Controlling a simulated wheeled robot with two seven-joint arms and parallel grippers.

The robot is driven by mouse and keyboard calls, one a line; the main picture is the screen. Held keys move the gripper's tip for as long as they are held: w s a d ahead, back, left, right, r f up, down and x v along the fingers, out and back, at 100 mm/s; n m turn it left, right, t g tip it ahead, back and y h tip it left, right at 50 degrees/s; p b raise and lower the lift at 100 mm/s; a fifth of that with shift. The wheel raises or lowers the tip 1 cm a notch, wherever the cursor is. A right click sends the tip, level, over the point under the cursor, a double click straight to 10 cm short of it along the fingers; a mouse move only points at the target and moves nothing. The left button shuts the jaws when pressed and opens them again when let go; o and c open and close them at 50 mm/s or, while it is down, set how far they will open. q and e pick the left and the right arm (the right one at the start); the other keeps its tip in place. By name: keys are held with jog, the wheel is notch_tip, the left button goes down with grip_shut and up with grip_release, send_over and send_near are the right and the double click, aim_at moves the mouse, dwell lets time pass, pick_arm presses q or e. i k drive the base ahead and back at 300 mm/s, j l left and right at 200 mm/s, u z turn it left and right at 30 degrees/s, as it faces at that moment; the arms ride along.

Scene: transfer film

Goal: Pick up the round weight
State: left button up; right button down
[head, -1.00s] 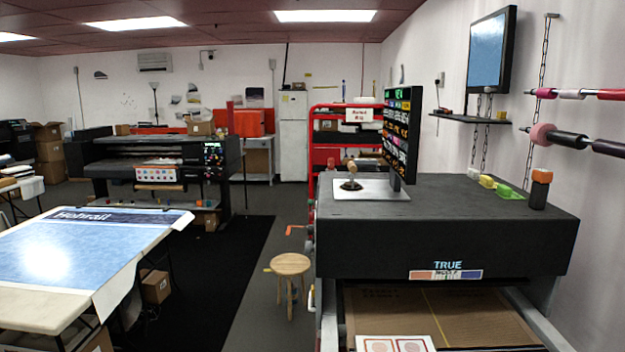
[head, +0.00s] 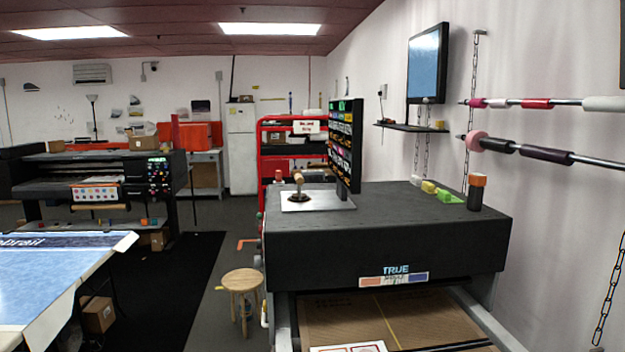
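A dark, round-based object with a pale wooden handle (head: 299,188) stands on a light metal plate (head: 322,201) on top of the black machine (head: 385,235). It looks like the round weight, but it is small in the picture and I cannot be sure. It stands beside the upright panel of coloured labels (head: 345,145). Neither of my grippers is in view.
A dark cylinder with an orange top (head: 476,192) and yellow and green items (head: 445,196) are on the machine's right side. A wooden stool (head: 243,282) stands on the floor left of it. A blue-topped table (head: 55,275) is at left. Dark floor lies between.

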aim_at(298, 197)
jog(key=j+z, duration=0.15)
jog(key=z, duration=0.2)
jog(key=i+j+z, duration=0.1)
jog(key=z, duration=0.25)
jog(key=i+j+z, duration=0.1)
jog(key=j+z, duration=0.2)
jog(key=j, duration=1.15)
jog(key=k+j+z, duration=0.1)
jog(key=j+z, duration=0.25)
jog(key=j, duration=1.1)
jog(key=k+j, duration=0.1)
jog(key=j, duration=1.05)
